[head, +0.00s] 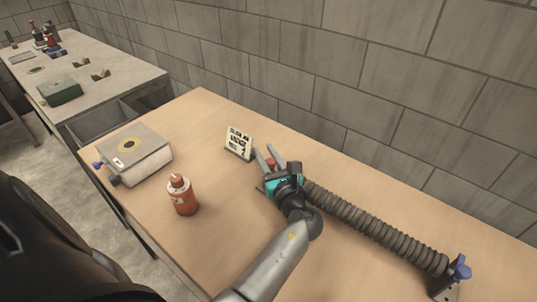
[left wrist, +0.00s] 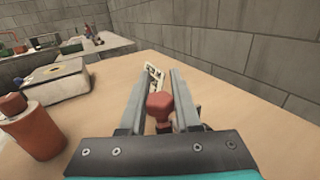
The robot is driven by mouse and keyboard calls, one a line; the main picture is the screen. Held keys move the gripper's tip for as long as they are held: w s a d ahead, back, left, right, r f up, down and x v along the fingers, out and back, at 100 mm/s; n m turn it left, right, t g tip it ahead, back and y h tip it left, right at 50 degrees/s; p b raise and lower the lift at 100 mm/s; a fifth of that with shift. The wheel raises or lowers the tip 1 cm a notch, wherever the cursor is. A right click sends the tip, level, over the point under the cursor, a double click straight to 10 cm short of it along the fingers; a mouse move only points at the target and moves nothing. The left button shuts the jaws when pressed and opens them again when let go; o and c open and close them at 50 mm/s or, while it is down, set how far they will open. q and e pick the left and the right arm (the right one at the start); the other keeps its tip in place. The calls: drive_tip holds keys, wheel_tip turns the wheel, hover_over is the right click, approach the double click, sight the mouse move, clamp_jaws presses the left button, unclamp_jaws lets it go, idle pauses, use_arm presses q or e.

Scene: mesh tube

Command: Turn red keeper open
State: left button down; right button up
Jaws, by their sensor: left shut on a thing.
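The red keeper (head: 271,163) is a small red knob at the upper left end of the ribbed grey tube (head: 372,225). In the left wrist view the keeper (left wrist: 160,104) sits between the two fingers. My left gripper (head: 269,156) is shut on it, with the fingers pointing toward the wall. The tube's near end and the keeper's base are partly hidden by my gripper. The tube's other end, at the lower right, carries a blue handle (head: 460,268). My right gripper is not in view.
A small printed card (head: 239,143) stands just beyond my fingers. A red-orange bottle (head: 183,197) and a grey box (head: 138,159) with a yellow ring stand to the left on the wooden table (head: 225,225). A block wall (head: 350,75) runs behind. A second bench (head: 110,55) is farther left.

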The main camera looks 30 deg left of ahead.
use_arm(q)
drive_tip(key=shift+s+a+n+g+y, duration=0.1)
drive_tip(key=shift+n+g+y, duration=0.4)
drive_tip(key=shift+n+g, duration=0.3)
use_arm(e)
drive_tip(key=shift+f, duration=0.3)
use_arm(q)
drive_tip(key=shift+g, duration=0.3)
drive_tip(key=c, duration=0.6)
unclamp_jaws()
drive_tip(key=shift+s, duration=0.1)
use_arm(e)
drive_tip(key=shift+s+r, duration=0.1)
